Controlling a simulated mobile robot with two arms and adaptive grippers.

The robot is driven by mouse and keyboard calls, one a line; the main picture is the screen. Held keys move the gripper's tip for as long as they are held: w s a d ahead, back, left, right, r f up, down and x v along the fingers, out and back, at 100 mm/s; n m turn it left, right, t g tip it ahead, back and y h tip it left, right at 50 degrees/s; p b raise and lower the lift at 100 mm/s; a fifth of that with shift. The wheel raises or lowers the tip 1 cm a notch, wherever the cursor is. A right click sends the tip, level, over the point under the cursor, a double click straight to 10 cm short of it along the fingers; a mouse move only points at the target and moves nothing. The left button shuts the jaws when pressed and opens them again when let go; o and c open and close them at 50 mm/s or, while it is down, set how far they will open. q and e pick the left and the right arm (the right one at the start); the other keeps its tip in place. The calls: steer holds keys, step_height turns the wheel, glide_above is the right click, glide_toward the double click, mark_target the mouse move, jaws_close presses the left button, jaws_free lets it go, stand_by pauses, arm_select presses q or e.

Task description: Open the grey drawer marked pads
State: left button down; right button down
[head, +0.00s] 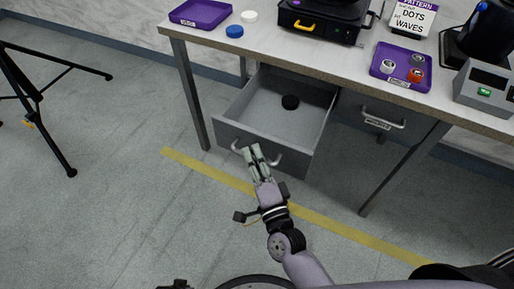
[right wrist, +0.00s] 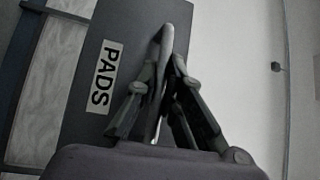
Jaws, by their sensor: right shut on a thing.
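The grey drawer (head: 228,133) under the table is pulled out, and its inside shows from above. My right gripper (head: 250,150) is at the drawer's front and shut on the drawer's handle (head: 273,160); the fingers also show around the handle in the right wrist view (right wrist: 168,75). The fingers hide the middle of the handle. My left gripper is not clearly in view.
A second drawer (head: 372,112) to the right is shut, with its own handle and label. The table (head: 190,36) holds purple trays (head: 379,71), a black machine (head: 318,22) and a grey box (head: 480,88). A black tripod (head: 42,100) stands at left. Floor before the drawer is clear, with a yellow line (head: 335,228).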

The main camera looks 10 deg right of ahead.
steer(key=shift+s+f, duration=0.1)
steer(key=shift+f, duration=0.05)
steer(key=c, duration=1.7)
jaws_free()
steer(key=v, duration=1.2)
